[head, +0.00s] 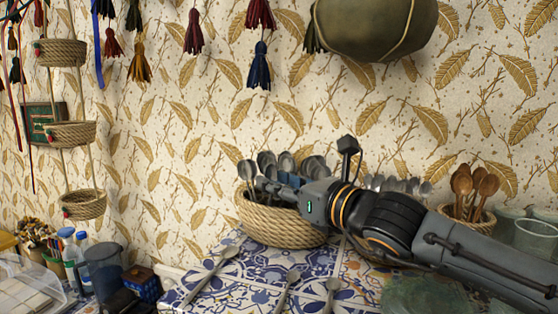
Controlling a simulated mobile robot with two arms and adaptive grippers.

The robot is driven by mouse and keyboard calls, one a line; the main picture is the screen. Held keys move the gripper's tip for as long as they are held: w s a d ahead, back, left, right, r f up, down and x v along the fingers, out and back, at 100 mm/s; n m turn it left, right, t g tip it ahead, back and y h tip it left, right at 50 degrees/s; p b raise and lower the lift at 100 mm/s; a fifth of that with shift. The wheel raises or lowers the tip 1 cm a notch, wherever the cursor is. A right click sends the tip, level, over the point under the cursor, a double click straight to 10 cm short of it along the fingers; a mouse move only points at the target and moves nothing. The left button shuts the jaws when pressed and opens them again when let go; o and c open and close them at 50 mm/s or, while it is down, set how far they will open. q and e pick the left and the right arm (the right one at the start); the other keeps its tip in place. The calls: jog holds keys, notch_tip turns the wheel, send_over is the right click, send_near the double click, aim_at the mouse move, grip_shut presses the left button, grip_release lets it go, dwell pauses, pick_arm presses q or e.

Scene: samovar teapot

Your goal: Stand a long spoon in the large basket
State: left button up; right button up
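The large woven basket (285,227) stands on the blue and white tiled surface, with several metal spoons (247,169) upright in it, bowls up. My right gripper (268,186) reaches in from the right and is over the basket's rim among the spoons. Its fingers are small and partly lost against the spoons, so I cannot tell whether it is open or shut on one. Three long spoons lie on the tiles in front: one at left (212,272), one in the middle (290,281) and one at right (332,289). My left gripper is out of view.
A smaller basket (470,218) with wooden spoons stands at right, partly behind my arm, near glass bowls (537,238). A dark blue cup (103,266), bottles (70,248) and a small box (141,283) stand at left. Hanging baskets (62,53) and tassels line the wall.

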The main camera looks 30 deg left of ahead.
notch_tip(320, 180, up, 9)
dwell(0.5)
dwell(0.9)
